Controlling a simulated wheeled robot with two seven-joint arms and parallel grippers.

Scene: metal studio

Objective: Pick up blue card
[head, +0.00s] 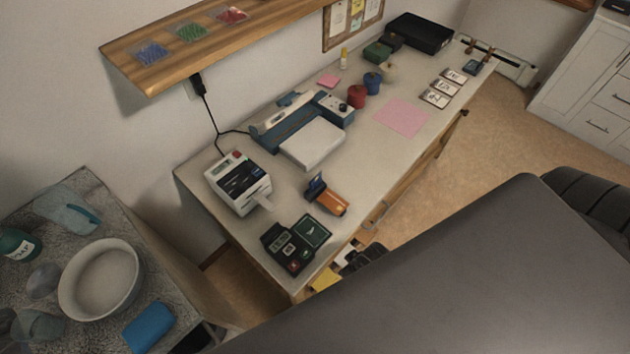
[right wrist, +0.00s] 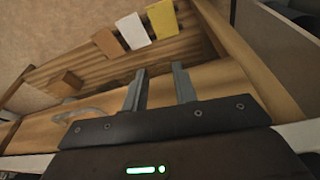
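A small dark blue, card-like piece (head: 316,186) stands tilted in an orange-brown holder (head: 328,201) on the long desk in the head view. I cannot tell for sure that it is the blue card. My right gripper (right wrist: 160,88) is open and empty in the right wrist view. Its two grey fingers are apart, in front of a wooden panel. Beyond the fingertips are a yellow card (right wrist: 162,18), a white card (right wrist: 132,30) and a brown one (right wrist: 107,43); no blue card shows there. My left gripper is not in view.
The desk (head: 365,155) also holds a label printer (head: 238,184), a blue-grey trimmer (head: 290,128), a black card terminal (head: 285,250) and a pink sheet (head: 401,117). A wooden shelf (head: 125,62) hangs above. A side counter with a white bowl (head: 75,272) stands at left.

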